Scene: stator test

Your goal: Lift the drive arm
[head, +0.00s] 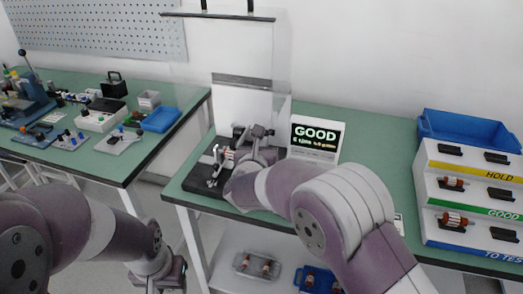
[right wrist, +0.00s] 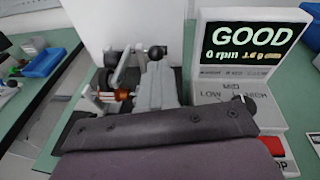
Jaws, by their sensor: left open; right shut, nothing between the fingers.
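The test stand (head: 207,190) is a dark base at the left end of the middle bench. A copper-wound rotor (head: 228,154) lies across it and also shows in the right wrist view (right wrist: 122,95). A slanted grey arm (right wrist: 122,68), apparently the drive arm, stands beside the rotor, with a black knob (right wrist: 157,52) close by. My right gripper (head: 257,132) is shut and empty at the stand, right of the rotor. Whether it touches the arm cannot be told; my wrist hides part of the stand. My left gripper (head: 172,278) is open and empty, low in front of the benches.
A clear panel (head: 232,50) rises above the stand. A rack (head: 440,205) labelled HOLD, GOOD and TO TEST stands right, with a blue bin (head: 465,127) behind. The left bench (head: 95,165) carries tools and boxes.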

